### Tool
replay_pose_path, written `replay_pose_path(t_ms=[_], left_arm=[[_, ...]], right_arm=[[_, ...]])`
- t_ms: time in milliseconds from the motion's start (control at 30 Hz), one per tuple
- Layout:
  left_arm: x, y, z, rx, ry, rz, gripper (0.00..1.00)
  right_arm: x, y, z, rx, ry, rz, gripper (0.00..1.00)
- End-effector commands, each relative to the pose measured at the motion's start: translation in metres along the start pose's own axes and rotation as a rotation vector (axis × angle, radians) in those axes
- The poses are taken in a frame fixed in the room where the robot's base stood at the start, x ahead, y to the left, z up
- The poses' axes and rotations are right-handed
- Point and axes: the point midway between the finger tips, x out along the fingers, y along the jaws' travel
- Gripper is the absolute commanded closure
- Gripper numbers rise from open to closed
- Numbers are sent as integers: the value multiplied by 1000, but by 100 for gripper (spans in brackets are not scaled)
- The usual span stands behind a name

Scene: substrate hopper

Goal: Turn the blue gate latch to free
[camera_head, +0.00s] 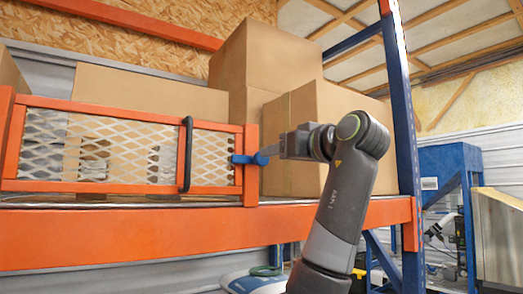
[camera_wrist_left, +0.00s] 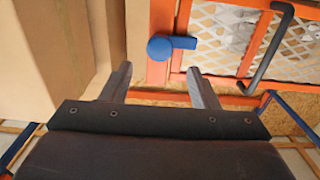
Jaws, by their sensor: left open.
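The blue gate latch (camera_head: 243,159) is at the right end of the orange gate, with its lever lying level and pointing left across the gate frame. In the left wrist view the latch (camera_wrist_left: 172,46) shows its round hub on the orange post and its short lever pointing right. My left gripper (camera_head: 276,150) is just right of the latch. In its wrist view the gripper (camera_wrist_left: 158,70) is open and empty, with the hub just beyond the gap between the fingertips. I cannot tell whether a finger touches it. My right gripper is not in view.
The mesh gate (camera_head: 90,150) has a black handle (camera_head: 186,155). Cardboard boxes (camera_head: 309,110) stand on the shelf close behind my arm. The orange beam (camera_head: 130,235) runs below, and a blue rack post (camera_head: 402,120) stands at right.

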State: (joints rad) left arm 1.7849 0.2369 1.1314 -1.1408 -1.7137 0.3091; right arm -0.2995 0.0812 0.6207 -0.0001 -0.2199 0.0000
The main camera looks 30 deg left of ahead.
Motion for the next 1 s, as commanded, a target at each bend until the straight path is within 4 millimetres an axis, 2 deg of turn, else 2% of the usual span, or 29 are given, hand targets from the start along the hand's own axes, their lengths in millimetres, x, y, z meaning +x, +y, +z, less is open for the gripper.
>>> replay_pose_path(t_ms=[33,200,400,600,833,1000], left_arm=[[13,0,-4,2,-2,-5,45],[48,0,-4,2,-1,-3,45],[76,0,-2,1,-1,-1,45],[86,0,0,1,0,0,45],[86,0,0,0,0,1,45],[86,1,0,1,0,1,66]], right_arm=[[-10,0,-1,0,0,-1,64],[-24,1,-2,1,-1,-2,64],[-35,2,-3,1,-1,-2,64],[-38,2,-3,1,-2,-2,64],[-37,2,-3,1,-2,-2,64],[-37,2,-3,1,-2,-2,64]])
